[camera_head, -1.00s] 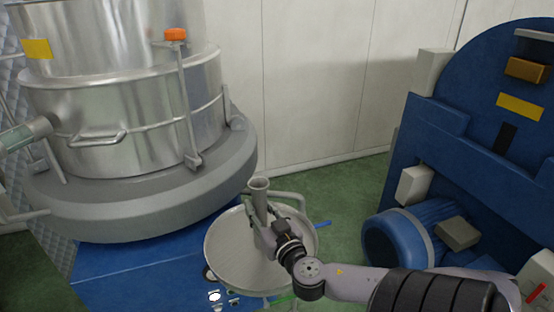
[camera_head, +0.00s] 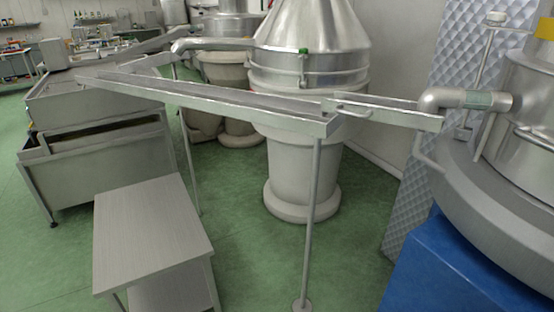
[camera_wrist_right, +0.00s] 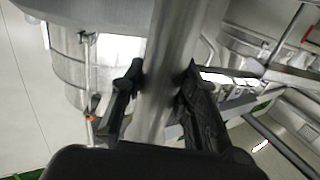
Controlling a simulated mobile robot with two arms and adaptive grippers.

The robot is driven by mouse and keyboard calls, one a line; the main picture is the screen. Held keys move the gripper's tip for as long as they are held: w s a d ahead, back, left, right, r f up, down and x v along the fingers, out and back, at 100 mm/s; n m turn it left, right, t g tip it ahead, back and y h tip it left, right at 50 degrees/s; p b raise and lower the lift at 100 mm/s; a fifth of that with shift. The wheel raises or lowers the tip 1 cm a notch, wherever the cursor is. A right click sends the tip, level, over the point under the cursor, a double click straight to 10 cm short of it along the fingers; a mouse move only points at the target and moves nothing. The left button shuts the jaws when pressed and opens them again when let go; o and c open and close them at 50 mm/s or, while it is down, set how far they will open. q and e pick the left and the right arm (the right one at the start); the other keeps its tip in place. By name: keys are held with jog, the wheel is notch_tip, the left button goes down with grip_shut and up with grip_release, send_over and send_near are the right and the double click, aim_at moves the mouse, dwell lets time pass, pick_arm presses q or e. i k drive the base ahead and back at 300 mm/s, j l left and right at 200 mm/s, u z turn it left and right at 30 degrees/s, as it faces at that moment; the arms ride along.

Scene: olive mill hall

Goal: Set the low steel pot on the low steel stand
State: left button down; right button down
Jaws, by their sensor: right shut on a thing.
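The low steel stand (camera_head: 150,235) is in the front left of the head view. It has a bare, flat rectangular top and a lower shelf. Neither my right gripper nor the pot shows in the head view now. My left gripper is in no view.
A long steel chute (camera_head: 220,102) on a thin post (camera_head: 312,225) crosses the middle. A steel basin (camera_head: 90,150) stands behind the stand. A large pale urn-shaped machine (camera_head: 303,165) stands behind the chute. A blue-based machine (camera_head: 435,270) is at right. Green floor is open between stand and post.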

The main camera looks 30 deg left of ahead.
aim_at(149, 237)
jog(key=j+u, duration=0.1)
jog(key=u, duration=0.15)
jog(key=j+u, duration=0.15)
jog(key=u, duration=0.15)
jog(key=j+u, duration=0.2)
jog(key=j, duration=0.25)
jog(key=i+j+u, duration=0.15)
jog(key=j, duration=0.3)
jog(key=i+j+u, duration=0.2)
jog(key=j, duration=0.25)
jog(key=i+j, duration=0.1)
jog(key=j, duration=0.3)
jog(key=i+j, duration=0.1)
jog(key=j, duration=0.3)
jog(key=i+j+u, duration=0.1)
jog(key=j, duration=0.3)
jog(key=i+j, duration=0.1)
jog(key=j, duration=0.3)
jog(key=i+j, duration=0.1)
jog(key=j, duration=0.3)
jog(key=i+j, duration=0.15)
jog(key=j, duration=0.25)
jog(key=i+j+u, duration=0.1)
jog(key=j, duration=0.3)
